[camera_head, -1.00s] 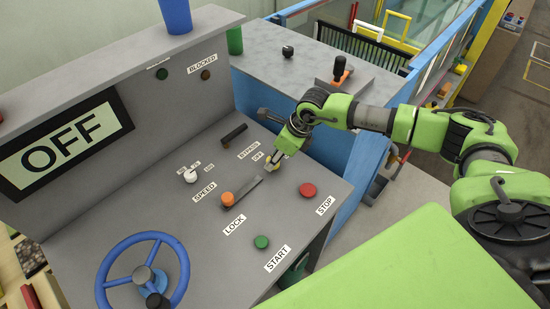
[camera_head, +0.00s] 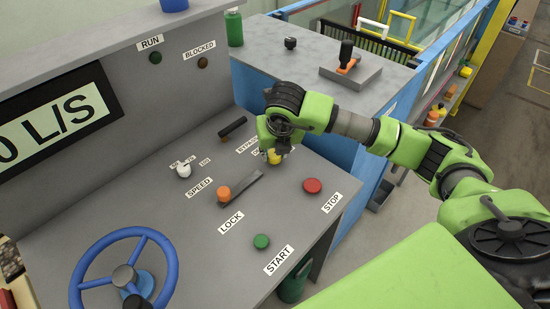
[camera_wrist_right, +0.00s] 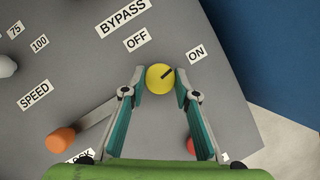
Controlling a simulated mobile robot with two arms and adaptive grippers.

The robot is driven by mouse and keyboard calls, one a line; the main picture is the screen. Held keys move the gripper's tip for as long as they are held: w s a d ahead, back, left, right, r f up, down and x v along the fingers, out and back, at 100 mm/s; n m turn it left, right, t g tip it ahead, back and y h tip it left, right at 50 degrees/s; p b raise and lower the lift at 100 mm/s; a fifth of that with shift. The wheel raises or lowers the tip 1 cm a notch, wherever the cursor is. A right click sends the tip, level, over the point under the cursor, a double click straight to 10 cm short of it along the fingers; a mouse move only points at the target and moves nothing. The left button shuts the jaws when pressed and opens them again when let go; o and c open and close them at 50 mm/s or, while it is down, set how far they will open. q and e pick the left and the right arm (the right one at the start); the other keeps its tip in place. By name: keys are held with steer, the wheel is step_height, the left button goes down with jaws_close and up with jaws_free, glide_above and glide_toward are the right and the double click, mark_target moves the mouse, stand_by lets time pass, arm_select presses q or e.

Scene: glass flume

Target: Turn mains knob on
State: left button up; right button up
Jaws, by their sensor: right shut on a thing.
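The mains knob is yellow with a dark pointer line. In the right wrist view the yellow knob (camera_wrist_right: 156,83) sits between my fingertips, its line slanting up and right toward the ON label (camera_wrist_right: 196,53). The OFF label (camera_wrist_right: 137,40) lies at its upper left. My right gripper is shut on the knob in the right wrist view (camera_wrist_right: 160,76). In the head view my right gripper (camera_head: 272,153) partly hides the yellow knob (camera_head: 275,157). The display (camera_head: 60,115) reads "0 L/S", partly cut off. My left gripper is out of view.
On the panel are a red STOP button (camera_head: 312,185), a green START button (camera_head: 261,241), an orange-tipped LOCK lever (camera_head: 224,194), a white SPEED knob (camera_head: 183,171), a black BYPASS handle (camera_head: 232,127) and a blue wheel (camera_head: 86,258). A grey bench (camera_head: 310,70) stands beyond.

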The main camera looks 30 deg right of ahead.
steer(key=shift+m+h+b, duration=0.4)
steer(key=shift+m+b, duration=0.3)
steer(key=shift+m, duration=0.3)
steer(key=o, duration=1.1)
steer(key=v, duration=1.2)
steer(key=shift+w, duration=0.2)
